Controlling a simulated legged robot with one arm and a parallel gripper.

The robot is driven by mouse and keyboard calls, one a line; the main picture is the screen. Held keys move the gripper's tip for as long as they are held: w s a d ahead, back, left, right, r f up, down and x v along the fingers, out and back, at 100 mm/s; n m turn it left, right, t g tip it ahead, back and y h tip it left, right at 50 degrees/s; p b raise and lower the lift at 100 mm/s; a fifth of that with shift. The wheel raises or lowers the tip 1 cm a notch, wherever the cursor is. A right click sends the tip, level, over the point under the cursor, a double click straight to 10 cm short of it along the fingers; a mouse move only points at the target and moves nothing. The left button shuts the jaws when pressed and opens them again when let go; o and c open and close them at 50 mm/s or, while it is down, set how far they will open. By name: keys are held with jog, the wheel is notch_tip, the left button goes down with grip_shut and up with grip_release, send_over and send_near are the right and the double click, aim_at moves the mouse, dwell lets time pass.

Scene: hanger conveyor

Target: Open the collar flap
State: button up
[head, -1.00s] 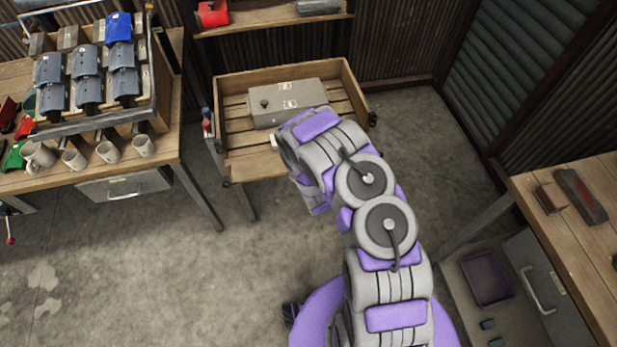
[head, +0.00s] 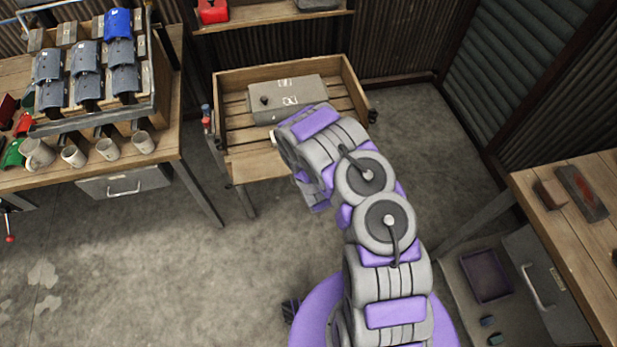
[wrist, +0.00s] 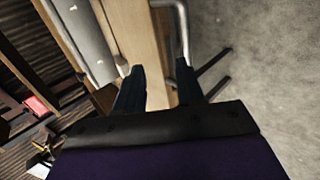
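A slatted wooden collar (head: 353,91) stands at the back centre in the head view, with a grey box inside it. A pale front board (head: 258,165), likely the collar flap, shows at its near side, partly behind my arm. I cannot tell its exact angle. In the wrist view a pale wooden board (wrist: 136,38) and a bent metal rod (wrist: 183,28) run up between and beyond my fingers. My gripper (wrist: 160,78) is open, its two dark fingers apart near the board. Contact cannot be told. In the head view my arm hides the gripper.
The grey box (head: 290,97) has a dark knob. A workbench on the left holds a rack (head: 158,85) of grey and blue pieces and several mugs (head: 108,149). Another bench (head: 560,235) stands at the right. The floor (head: 200,270) at front left is clear.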

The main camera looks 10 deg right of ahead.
jog(key=shift+s+r, duration=0.1)
jog(key=p+v, duration=1.3)
jog(key=v, duration=0.4)
